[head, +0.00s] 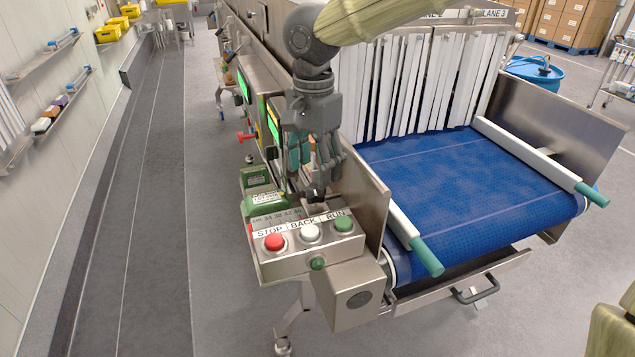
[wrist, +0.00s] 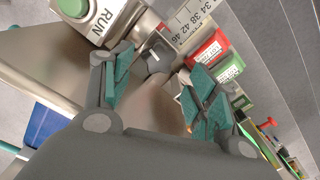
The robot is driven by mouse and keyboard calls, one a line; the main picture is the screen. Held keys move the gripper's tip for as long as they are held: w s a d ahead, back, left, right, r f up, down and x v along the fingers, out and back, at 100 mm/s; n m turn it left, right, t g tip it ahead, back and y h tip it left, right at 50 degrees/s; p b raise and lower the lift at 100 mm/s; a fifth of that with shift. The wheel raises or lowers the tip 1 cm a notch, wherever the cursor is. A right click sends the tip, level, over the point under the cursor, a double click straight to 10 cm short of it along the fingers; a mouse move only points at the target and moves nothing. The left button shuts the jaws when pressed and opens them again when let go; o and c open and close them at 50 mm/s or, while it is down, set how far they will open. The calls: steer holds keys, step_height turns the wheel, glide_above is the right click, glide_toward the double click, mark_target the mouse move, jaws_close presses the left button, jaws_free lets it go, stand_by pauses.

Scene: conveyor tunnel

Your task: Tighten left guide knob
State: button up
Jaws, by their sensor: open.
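A dark grey knob (wrist: 154,58) shows in the wrist view beside a numbered scale (wrist: 196,16), and I take it as the left guide knob. In the head view the dark knob (head: 315,195) is just below my gripper, partly hidden by the fingers. My gripper (head: 322,176) points down over the control box, beside the conveyor's left side plate. In the wrist view my gripper (wrist: 163,70) is open, with teal-padded fingers spread and the knob in line with the gap between them. I cannot tell whether a finger touches it.
The STOP, BACK and RUN buttons (head: 310,232) are close in front of the knob. The steel side plate (head: 364,195) stands to its right, then the left guide rail (head: 400,215) and blue belt (head: 470,185). Green boxes (head: 264,203) sit left. The left aisle (head: 150,200) is clear.

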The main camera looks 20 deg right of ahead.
mark_target(315, 189)
steer(key=shift+s+f, duration=0.1)
steer(key=shift+f, duration=2.3)
